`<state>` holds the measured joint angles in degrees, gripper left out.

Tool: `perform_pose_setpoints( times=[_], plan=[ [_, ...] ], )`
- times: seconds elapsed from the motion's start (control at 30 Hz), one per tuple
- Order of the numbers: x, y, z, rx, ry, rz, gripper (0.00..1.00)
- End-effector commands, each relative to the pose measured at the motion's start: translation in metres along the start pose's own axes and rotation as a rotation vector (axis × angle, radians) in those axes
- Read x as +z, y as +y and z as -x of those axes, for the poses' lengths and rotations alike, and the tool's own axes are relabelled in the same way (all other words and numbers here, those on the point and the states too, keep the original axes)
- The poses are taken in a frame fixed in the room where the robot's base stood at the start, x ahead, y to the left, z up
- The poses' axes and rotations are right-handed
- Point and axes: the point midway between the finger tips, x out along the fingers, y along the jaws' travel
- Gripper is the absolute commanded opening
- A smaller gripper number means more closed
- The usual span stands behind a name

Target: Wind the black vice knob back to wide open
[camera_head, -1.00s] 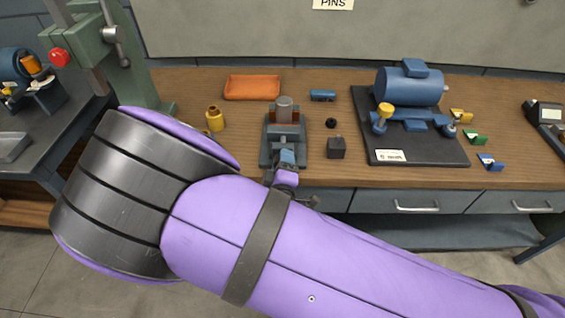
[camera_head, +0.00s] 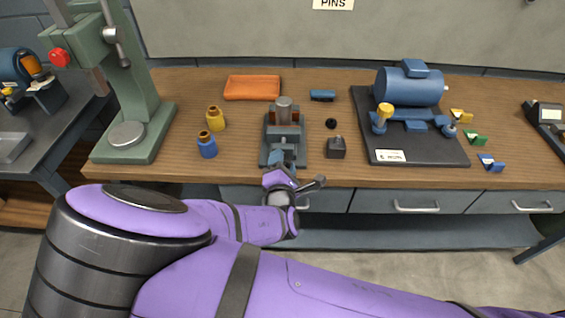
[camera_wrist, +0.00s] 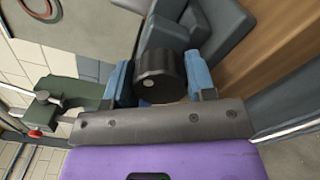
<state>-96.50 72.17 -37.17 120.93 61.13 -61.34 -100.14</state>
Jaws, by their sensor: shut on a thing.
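The grey vice (camera_head: 286,131) stands near the front edge of the wooden bench in the head view. A grey cylinder (camera_head: 284,108) stands upright at its jaws; the exact gap between the jaws is not clear. The black vice knob (camera_wrist: 160,74) shows in the wrist view, between the two blue fingers of my gripper (camera_wrist: 161,84). My gripper is shut on the knob. In the head view my gripper (camera_head: 283,160) is at the front of the vice, and it hides the knob there.
A dark block (camera_head: 336,149) and a small black ring (camera_head: 331,123) lie right of the vice. Blue (camera_head: 207,146) and yellow (camera_head: 215,119) bottles stand left of it. An orange tray (camera_head: 252,88) is behind. A green press (camera_head: 135,135) stands at left.

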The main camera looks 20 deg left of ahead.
Motion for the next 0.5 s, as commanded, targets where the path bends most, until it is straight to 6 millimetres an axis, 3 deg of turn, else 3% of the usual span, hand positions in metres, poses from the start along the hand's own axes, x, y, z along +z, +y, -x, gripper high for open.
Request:
perform_pose_setpoints(
  times=[0.5],
  plan=[
    [-0.0008,-0.0004,0.0008,-0.001,0.002,0.378,0.27]
  ],
)
